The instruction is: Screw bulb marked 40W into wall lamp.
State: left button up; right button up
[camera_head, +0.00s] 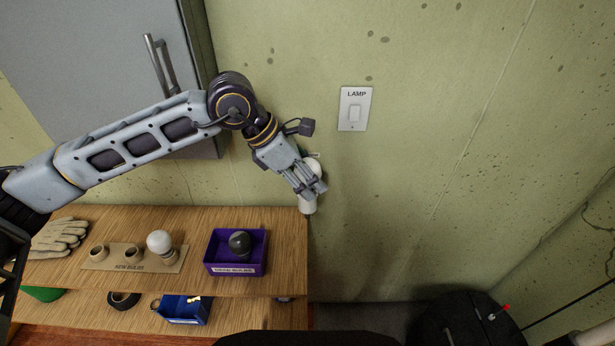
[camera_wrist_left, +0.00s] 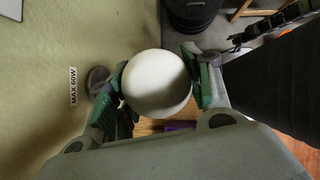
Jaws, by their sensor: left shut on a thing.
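My left gripper (camera_head: 314,188) points down beside the green wall and is shut on a white bulb (camera_wrist_left: 156,84). My right gripper is not in view.
The wooden bench (camera_head: 290,240) holds a bulb card (camera_head: 105,263) with another white bulb (camera_head: 160,242), a purple tray (camera_head: 235,268) with a dark bulb (camera_head: 239,243), and gloves (camera_head: 60,238). A lamp switch (camera_head: 355,109) and grey cabinet (camera_head: 90,60) are on the wall.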

pick_arm(q)
jog(key=shift+m+g, duration=0.3)
jog(key=shift+m, duration=0.1)
jog(key=shift+m+g, duration=0.4)
jog(key=shift+m, duration=0.5)
jog(key=shift+m+g+b, duration=0.3)
jog(key=shift+m, duration=0.4)
